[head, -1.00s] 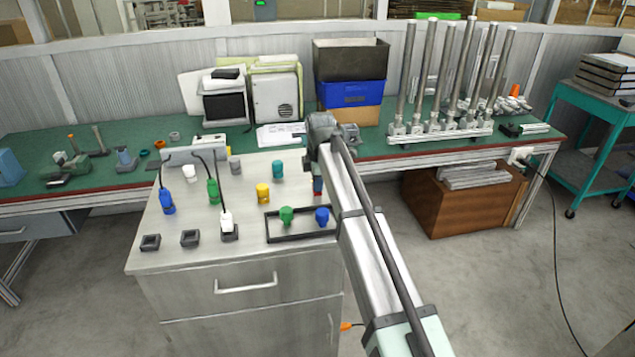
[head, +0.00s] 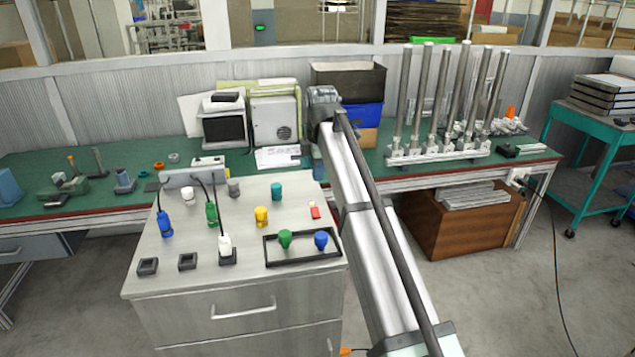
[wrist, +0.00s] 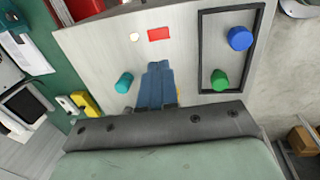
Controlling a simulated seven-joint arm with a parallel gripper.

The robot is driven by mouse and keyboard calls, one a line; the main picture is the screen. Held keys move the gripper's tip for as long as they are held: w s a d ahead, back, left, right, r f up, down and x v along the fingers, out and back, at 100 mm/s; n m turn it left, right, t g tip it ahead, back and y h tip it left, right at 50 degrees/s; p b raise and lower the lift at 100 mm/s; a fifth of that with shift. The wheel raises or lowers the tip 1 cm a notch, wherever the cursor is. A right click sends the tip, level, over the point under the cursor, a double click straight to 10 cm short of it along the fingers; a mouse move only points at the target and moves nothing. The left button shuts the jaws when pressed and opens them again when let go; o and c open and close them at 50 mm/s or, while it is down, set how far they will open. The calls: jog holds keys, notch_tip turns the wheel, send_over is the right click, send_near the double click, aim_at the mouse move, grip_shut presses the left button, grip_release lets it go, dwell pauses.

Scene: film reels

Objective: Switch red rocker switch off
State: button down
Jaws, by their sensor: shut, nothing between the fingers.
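The red rocker switch (head: 315,212) lies on the grey cabinet top, right of the yellow knob and behind the black tray. It shows as a red rectangle in the wrist view (wrist: 159,34), with a small pale round spot (wrist: 134,37) beside it. Whether the rocker is tipped on or off is too small to tell. My gripper (wrist: 158,66) is shut and empty, its blue fingers pointing toward the red switch with a gap in the picture. In the head view the gripper (head: 318,168) is raised above and behind the switch, partly hidden by my arm.
The black tray (head: 304,261) holds a green knob (head: 285,239) and a blue knob (head: 321,240). A yellow knob (head: 261,216) and a teal knob (head: 277,191) stand left of the switch. Corded plugs stand further left. The surface right around the switch is clear.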

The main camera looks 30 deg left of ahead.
jog(key=shift+r, duration=0.4)
jog(key=shift+w+a+r, duration=0.2)
jog(key=shift+w+a, duration=0.15)
jog(key=shift+a, duration=0.15)
jog(key=shift+f, duration=0.1)
send_near(314, 209)
jog(key=f, duration=0.5)
jog(key=shift+w+a, duration=0.25)
jog(key=shift+w, duration=0.05)
jog(key=shift+w+a+f, duration=0.1)
jog(key=shift+a+f, duration=0.05)
jog(key=shift+f, duration=0.75)
